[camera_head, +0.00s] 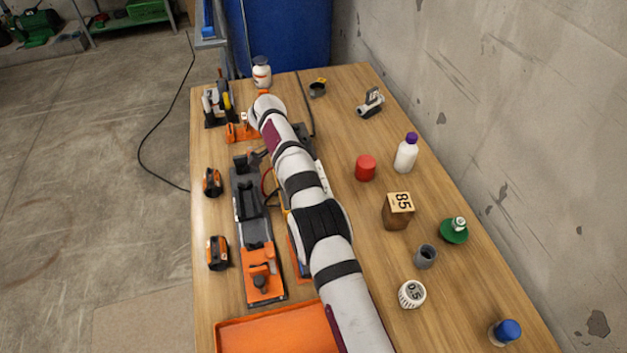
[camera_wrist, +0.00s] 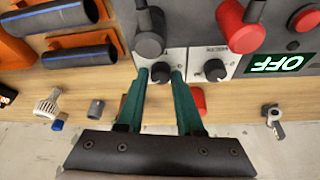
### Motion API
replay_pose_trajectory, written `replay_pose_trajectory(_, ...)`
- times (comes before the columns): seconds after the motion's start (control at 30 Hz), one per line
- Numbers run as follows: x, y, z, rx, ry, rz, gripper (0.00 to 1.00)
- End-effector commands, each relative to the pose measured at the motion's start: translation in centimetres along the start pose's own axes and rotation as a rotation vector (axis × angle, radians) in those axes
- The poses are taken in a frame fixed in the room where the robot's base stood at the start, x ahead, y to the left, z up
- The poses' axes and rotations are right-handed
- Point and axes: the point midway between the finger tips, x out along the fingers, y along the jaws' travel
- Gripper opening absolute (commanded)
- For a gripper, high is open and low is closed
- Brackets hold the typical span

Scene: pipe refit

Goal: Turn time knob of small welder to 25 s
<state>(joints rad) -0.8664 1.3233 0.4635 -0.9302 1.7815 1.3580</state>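The small welder is a grey box (camera_wrist: 195,20) with white label plates, seen upside down in the wrist view. In the head view it is mostly hidden under my arm, with a white panel edge (camera_head: 321,177) showing. One black knob (camera_wrist: 160,72) sits between my fingertips, and a second black knob (camera_wrist: 215,70) is to its right. The label print is too small to read surely. A lit display (camera_wrist: 283,63) reads OFF. My gripper (camera_wrist: 159,74) is open, its teal fingers either side of the first knob; I cannot tell whether they touch it.
A red knob-topped lever (camera_wrist: 243,35) and a black lever (camera_wrist: 149,38) stick out near the fingers. Striped black pipes (camera_wrist: 80,55) lie at left in the wrist view.

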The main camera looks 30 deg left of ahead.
Motion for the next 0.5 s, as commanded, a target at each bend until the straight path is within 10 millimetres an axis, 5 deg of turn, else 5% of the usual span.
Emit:
replay_pose_trajectory(0.13,0.0,-0.01,-0.01,-0.001,0.001,-0.001,0.6)
replay_pose_trajectory(0.5,-0.91,-0.07,-0.4,0.0,0.001,-0.003,0.6)
